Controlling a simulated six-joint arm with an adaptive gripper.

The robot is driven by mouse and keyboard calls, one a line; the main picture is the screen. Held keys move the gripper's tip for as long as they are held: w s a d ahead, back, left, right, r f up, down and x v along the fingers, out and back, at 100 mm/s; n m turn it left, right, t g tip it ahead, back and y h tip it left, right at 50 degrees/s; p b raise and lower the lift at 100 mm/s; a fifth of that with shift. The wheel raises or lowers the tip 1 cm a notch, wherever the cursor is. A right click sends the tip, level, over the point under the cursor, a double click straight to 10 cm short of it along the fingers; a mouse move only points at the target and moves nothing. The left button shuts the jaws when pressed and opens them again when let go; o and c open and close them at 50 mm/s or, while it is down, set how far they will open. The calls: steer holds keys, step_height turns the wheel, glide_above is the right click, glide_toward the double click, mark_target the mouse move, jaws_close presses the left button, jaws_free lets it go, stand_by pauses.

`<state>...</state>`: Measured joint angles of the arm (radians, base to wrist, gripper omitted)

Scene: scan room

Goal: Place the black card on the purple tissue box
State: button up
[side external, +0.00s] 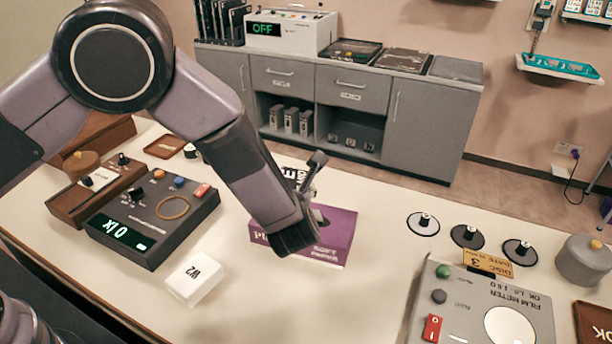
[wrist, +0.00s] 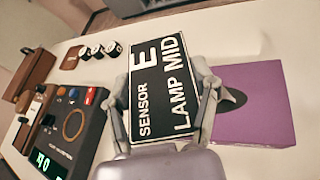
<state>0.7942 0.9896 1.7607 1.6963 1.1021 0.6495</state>
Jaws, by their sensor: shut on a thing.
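The black card (wrist: 150,78) with white lettering "SENSOR E LAMP MID" lies between the fingers of my gripper (wrist: 165,92), which is shut on it. In the side external view, part of the card (side external: 291,174) shows behind my gripper (side external: 312,182). The purple tissue box (side external: 338,232) is on the white table, with my wrist partly in front of it. In the wrist view, the box (wrist: 265,100) is just right of the card, with its dark oval opening partly covered by a finger. The exact height of the card over the box is unclear.
A dark meter box (side external: 155,222) and a white W2 block (side external: 194,278) are left of the tissue box. Several round discs (side external: 467,236), a film meter (side external: 485,305) and a grey canister (side external: 585,260) are to the right. Bare table lies between box and discs.

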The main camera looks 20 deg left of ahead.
steer(key=w+f, duration=0.1)
steer(key=w+d+f, duration=0.1)
steer(key=f, duration=0.1)
steer(key=shift+w, duration=0.1)
steer(key=shift+f, duration=1.45)
steer(key=shift+f, duration=0.15)
steer(key=o, duration=1.2)
